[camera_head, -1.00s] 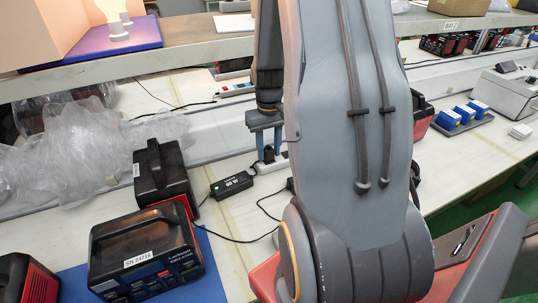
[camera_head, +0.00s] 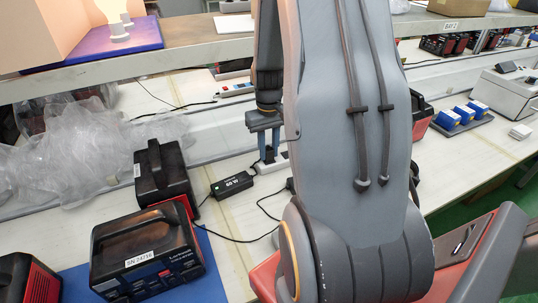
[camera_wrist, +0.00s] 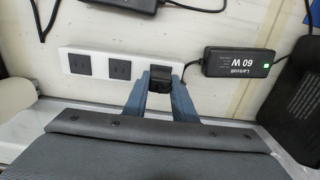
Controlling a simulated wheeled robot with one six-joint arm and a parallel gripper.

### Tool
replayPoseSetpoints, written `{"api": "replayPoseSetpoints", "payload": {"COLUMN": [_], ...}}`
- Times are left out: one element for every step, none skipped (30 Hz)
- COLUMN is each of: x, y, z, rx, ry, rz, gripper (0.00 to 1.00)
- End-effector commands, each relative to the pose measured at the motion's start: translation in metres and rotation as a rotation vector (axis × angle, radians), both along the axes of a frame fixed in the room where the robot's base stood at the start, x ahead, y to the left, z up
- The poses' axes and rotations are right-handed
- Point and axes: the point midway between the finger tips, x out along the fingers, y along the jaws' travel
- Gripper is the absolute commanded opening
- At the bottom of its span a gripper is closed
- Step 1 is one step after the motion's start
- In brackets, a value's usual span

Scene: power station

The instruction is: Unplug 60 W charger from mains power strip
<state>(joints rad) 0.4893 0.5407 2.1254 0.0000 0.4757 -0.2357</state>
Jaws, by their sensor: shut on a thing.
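The 60 W charger (camera_head: 232,184) is a black brick lying on the bench; in the wrist view (camera_wrist: 238,62) its label reads "60 W" and a small green light shows at its right end. A thin black cable leaves its left end towards a black plug (camera_wrist: 161,76) at the right end of the white mains power strip (camera_wrist: 96,66). The strip also shows in the head view (camera_head: 282,163). My gripper (camera_wrist: 161,84) is shut on the plug, one blue-grey finger on each side. The plug's pins are hidden, so I cannot tell how deep it sits.
Black-and-red battery units (camera_head: 147,250) stand on the bench left of the charger. Crumpled clear plastic (camera_head: 75,150) lies at the left. A shelf (camera_head: 180,55) runs above behind. Two sockets on the strip are empty. Another black adapter lies at the top of the wrist view.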

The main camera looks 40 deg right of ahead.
Motion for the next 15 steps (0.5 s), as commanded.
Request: {"api": "replayPoseSetpoints", "payload": {"x": [0.0001,0.0002,0.0002,0.0002,0.0002,0.0002,0.0002,0.0001,0.0001,0.0001,0.0001,0.0,0.0,0.0,0.0], "y": [0.0,-0.0001,-0.0001,-0.0001,-0.0001,-0.0001,-0.0001,0.0,0.0,0.0,0.0,0.0,0.0,-0.0001,-0.0001], "z": [0.0012,0.0013,0.0011,0.0011,0.0011,0.001,0.001,0.0011,0.0013,0.0017,0.0023,0.0032,0.0041,0.0051,0.0066], "rx": [0.0,0.0,0.0,0.0,0.0,0.0,0.0,0.0,0.0,0.0,0.0,0.0,0.0,0.0,0.0], "ry": [0.0,0.0,0.0,0.0,0.0,0.0,0.0,0.0,0.0,0.0,0.0,0.0,0.0,0.0,0.0], "rz": [0.0,0.0,0.0,0.0,0.0,0.0,0.0,0.0,0.0,0.0,0.0,0.0,0.0,0.0,0.0], "gripper": [0.0,0.0,0.0,0.0,0.0,0.0,0.0,0.0,0.0,0.0,0.0,0.0,0.0,0.0,0.0]}}
